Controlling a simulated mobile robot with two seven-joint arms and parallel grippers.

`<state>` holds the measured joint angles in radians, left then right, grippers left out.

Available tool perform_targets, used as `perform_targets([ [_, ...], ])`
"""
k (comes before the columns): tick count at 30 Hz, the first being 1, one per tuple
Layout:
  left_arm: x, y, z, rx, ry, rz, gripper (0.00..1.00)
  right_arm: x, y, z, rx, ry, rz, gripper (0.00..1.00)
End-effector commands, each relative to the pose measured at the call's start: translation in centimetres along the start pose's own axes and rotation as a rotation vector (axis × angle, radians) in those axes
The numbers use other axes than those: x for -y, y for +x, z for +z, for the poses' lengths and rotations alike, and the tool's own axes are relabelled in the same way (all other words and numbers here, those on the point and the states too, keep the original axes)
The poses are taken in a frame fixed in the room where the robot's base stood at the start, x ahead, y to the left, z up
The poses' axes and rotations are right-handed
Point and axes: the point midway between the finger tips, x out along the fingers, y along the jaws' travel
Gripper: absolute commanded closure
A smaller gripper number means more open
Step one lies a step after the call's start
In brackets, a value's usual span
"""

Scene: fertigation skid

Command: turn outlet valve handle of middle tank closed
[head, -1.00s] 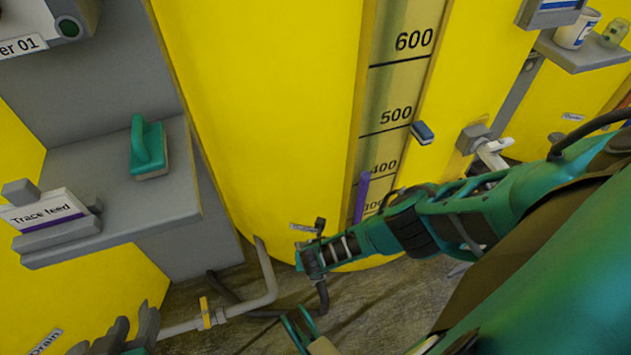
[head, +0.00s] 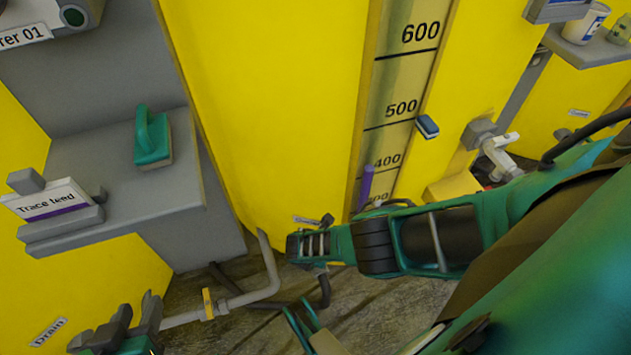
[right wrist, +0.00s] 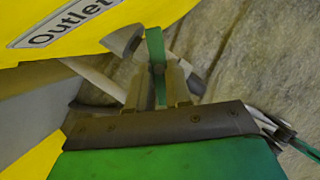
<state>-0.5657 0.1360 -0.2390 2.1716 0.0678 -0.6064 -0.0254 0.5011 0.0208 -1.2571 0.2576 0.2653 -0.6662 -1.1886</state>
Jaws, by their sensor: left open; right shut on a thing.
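In the right wrist view, the green valve handle (right wrist: 155,48) stands between the two fingers of my right gripper (right wrist: 160,85), which is shut on it. The "Outlet" label (right wrist: 75,20) is on the yellow tank beside it. In the head view, the yellow middle tank (head: 270,120) fills the centre, with a small label (head: 307,219) low on its wall. My right arm reaches to just below that label and hides the handle and most of the valve there. My left gripper (head: 137,322) is open and empty at the bottom left, by the grey pipe.
A grey pipe (head: 262,295) with a yellow clip (head: 208,303) runs along the floor. A grey shelf (head: 100,205) at left holds a green scrubber (head: 152,137).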

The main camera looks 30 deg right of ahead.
Motion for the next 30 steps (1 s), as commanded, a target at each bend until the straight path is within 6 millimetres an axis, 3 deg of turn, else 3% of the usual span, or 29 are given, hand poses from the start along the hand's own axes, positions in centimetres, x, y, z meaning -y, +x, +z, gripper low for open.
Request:
perform_targets([
  [12,0.04,0.04,-0.12,-0.003,0.001,-0.001,0.57,0.13,0.06,-0.01,0.0,0.002,-0.004,1.0],
  [13,0.04,0.04,-0.12,-0.003,0.001,-0.001,0.57,0.13,0.06,-0.01,0.001,0.002,-0.004,0.79],
  [20,0.05,0.03,-0.11,-0.002,0.0,-0.001,0.57,0.08,0.04,0.01,0.001,0.002,-0.003,0.57],
  [30,0.01,-0.26,-0.26,0.001,-0.001,-0.001,0.57,0.02,-0.4,0.09,0.0,0.002,-0.001,0.55],
])
